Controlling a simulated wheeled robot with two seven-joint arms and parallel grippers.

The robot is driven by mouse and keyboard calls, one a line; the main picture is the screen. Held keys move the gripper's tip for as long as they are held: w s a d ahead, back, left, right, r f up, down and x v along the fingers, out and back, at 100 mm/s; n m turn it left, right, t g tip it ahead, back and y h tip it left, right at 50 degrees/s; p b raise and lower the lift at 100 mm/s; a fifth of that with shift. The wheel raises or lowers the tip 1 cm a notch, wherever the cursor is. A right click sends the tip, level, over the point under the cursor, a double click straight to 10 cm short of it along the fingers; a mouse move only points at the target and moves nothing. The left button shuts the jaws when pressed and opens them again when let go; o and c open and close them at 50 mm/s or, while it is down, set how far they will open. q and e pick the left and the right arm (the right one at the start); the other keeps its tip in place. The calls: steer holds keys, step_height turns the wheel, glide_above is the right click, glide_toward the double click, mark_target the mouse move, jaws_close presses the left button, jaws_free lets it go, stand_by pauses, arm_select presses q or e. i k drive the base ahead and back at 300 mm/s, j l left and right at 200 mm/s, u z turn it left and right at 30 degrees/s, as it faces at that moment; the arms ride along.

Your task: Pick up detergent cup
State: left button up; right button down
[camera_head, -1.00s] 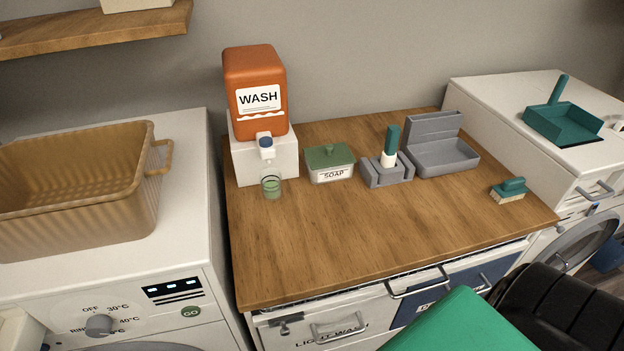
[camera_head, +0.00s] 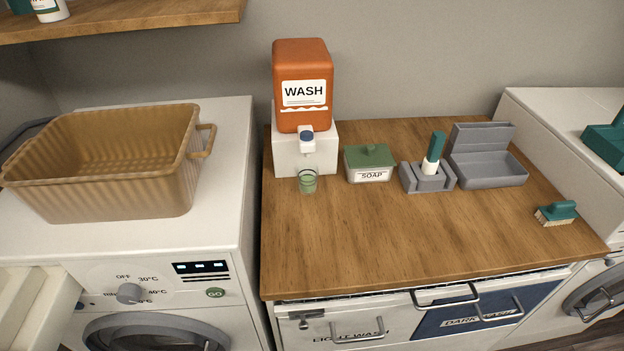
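The detergent cup (camera_head: 307,181) is a small, clear greenish cup. It stands upright on the wooden counter, just below the spout of the orange WASH dispenser (camera_head: 303,88). The dispenser rests on a white stand (camera_head: 287,152) and has a blue-topped tap (camera_head: 307,138). Neither of my grippers shows in the head view now, so their state is hidden.
A green-lidded soap box (camera_head: 369,163), a grey holder with a green-handled brush (camera_head: 428,172), a grey tray (camera_head: 488,164) and a scrubbing brush (camera_head: 556,213) stand right of the cup. A tan basket (camera_head: 110,185) sits on the left washer. The front counter (camera_head: 390,240) is clear.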

mark_target(307, 173)
steer(key=u, duration=2.25)
steer(key=z, duration=2.05)
steer(key=l, duration=0.2)
steer(key=k+l+u, duration=0.25)
steer(key=l, duration=0.2)
steer(key=l+u, duration=0.3)
steer(key=l, duration=0.15)
steer(key=k+l+u, duration=0.55)
steer(key=l, duration=0.15)
